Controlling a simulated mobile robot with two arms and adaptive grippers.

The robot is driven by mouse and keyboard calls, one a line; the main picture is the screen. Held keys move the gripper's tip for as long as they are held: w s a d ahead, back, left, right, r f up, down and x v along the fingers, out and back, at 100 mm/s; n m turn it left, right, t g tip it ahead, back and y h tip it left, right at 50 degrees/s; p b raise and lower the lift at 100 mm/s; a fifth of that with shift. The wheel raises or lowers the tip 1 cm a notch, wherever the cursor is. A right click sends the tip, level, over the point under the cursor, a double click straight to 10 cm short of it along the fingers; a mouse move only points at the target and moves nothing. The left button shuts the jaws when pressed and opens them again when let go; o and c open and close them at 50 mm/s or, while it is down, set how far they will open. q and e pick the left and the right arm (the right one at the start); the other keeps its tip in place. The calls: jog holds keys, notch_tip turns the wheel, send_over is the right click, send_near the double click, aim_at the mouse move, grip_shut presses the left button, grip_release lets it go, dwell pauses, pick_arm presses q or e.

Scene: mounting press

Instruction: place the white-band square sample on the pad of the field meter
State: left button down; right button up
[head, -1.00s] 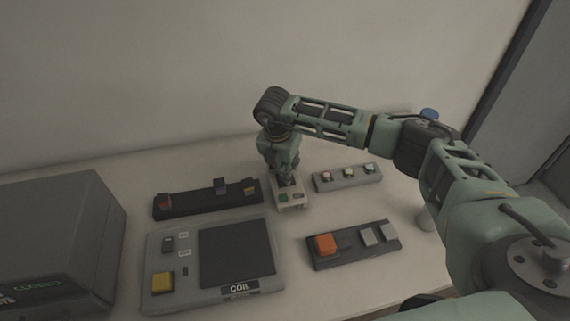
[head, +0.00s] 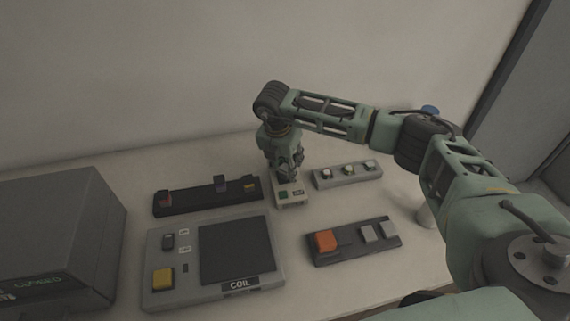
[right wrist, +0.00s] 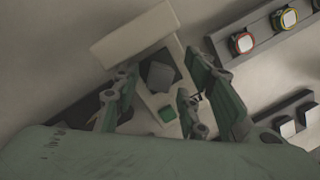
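The small white field meter (head: 291,196) stands at the middle of the table, with a green button and a small dark display at its front. In the right wrist view the field meter (right wrist: 137,36) has a dark pad (right wrist: 179,58). A grey square sample (right wrist: 159,76) sits on this pad; its band cannot be made out. My right gripper (head: 288,178) is above the meter. In the right wrist view my right gripper (right wrist: 158,88) has its fingers spread apart on both sides of the sample, with gaps visible. My left gripper is not in view.
A grey rack (head: 347,176) with several samples stands to the right. A dark rack (head: 208,198) is to the left. A grey coil unit (head: 214,292) with a yellow button is in front, beside an orange-button panel (head: 355,250). A large dark box (head: 60,235) is far left.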

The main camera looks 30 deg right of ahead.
jog(key=b+v, duration=0.2)
jog(key=v, duration=0.9)
jog(key=shift+r, duration=0.25)
